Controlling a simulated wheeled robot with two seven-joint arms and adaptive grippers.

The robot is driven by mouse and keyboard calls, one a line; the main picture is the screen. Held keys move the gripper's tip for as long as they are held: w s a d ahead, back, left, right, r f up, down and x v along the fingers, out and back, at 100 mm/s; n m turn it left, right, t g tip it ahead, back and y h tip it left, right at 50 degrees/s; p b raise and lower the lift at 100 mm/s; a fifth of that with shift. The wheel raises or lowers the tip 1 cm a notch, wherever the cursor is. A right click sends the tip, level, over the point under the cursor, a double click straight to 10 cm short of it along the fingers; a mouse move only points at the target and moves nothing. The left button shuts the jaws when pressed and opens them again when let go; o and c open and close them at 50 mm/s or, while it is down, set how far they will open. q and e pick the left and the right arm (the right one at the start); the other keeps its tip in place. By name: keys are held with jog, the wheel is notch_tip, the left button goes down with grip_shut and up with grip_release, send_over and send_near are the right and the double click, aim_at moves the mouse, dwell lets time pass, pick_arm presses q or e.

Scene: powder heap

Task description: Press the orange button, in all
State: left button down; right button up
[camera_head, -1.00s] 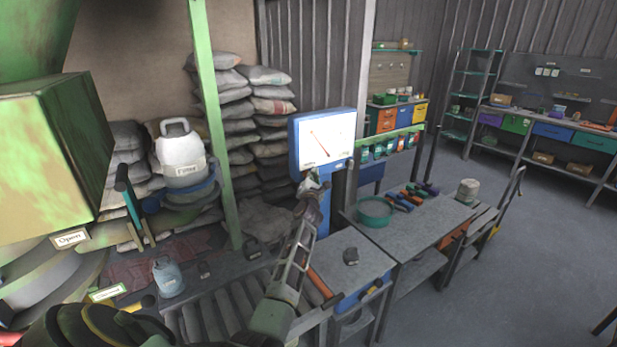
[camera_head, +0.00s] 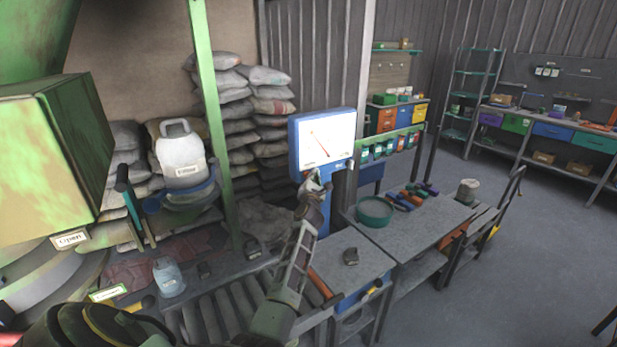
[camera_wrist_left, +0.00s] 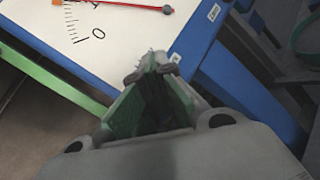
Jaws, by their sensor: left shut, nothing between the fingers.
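A blue-framed dial scale (camera_head: 294,150) with a white face and a red needle stands beyond my left gripper (camera_head: 318,177). In the left wrist view the white dial face (camera_wrist_left: 105,40) and its blue frame (camera_wrist_left: 200,40) fill the upper part, with two small white labels on the frame. The closed fingertips (camera_wrist_left: 152,66) show in front of the frame's lower edge, near one label. They hold nothing; whether they touch the frame I cannot tell. My right gripper is not in view.
A roller conveyor (camera_head: 210,318) lies below my left arm. A grey workbench (camera_head: 425,225) with a green round sieve (camera_head: 374,211) and several tools stands to the right. A green post (camera_head: 213,120) rises left of the scale.

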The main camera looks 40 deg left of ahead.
pick_arm(q)
jog(key=shift+s+d, duration=0.35)
jog(key=shift+d, duration=0.45)
jog(key=shift+s+d+p, duration=0.15)
jog(key=shift+s+d, duration=0.15)
jog(key=shift+d, duration=0.5)
jog(key=shift+s+d+p, duration=0.1)
jog(key=shift+s+d, duration=0.25)
jog(key=shift+d, duration=0.4)
jog(key=shift+s+d+p, duration=0.15)
jog(key=shift+s+d, duration=0.15)
jog(key=shift+d, duration=0.5)
